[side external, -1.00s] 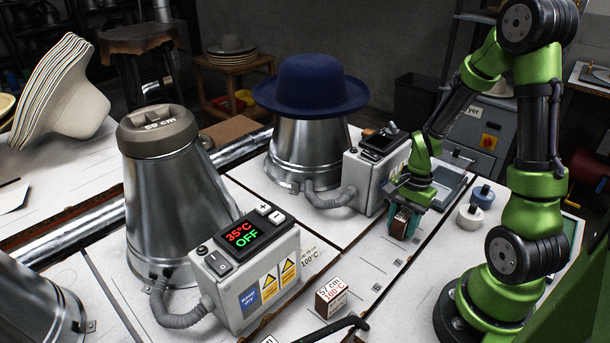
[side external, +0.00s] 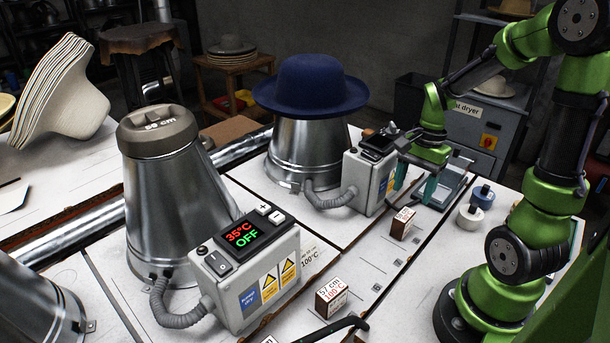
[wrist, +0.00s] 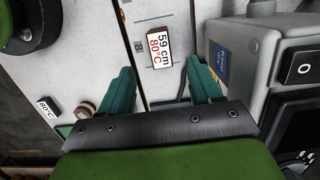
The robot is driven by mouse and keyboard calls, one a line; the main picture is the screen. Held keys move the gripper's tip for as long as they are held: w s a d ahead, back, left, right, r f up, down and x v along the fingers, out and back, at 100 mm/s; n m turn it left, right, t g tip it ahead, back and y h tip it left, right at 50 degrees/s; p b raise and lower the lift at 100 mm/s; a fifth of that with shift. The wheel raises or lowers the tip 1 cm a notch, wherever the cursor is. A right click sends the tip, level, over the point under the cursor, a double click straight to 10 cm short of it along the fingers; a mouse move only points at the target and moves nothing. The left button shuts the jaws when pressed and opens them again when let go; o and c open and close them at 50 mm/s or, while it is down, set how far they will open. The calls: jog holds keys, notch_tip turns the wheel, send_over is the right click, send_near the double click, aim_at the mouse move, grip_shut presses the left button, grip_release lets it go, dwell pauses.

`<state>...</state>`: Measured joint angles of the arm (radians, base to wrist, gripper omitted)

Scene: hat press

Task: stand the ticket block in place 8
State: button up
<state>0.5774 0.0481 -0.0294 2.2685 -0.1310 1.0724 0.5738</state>
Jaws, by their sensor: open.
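The ticket block (side external: 403,223) is a small brown block with a white face, standing on the pale bench strip in front of the rear control box. In the wrist view the block (wrist: 158,47) reads "59 cm 80°C" and sits beside a small printed mark (wrist: 139,47), between short lines on the strip. My gripper (side external: 416,187) is open and empty, above and behind the block, clear of it. In the wrist view its teal fingers (wrist: 160,70) are spread apart, with the block beyond their tips. I cannot read any place number.
Another ticket block (side external: 332,297), "57 cm 100°C", stands nearer on the same strip. The rear control box (side external: 370,180) is close beside my gripper. A blue hat (side external: 310,85) sits on the rear metal cone.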

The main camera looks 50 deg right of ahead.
notch_tip(320, 180, up, 2)
jog(key=shift+d, duration=0.15)
jog(key=a+r+n+t, duration=0.3)
jog(key=a+r+n, duration=0.3)
jog(key=a+n, duration=0.1)
jog(key=a+r+n+t, duration=0.4)
jog(key=a+n, duration=0.3)
jog(key=a, duration=0.3)
jog(key=shift+r, duration=0.9)
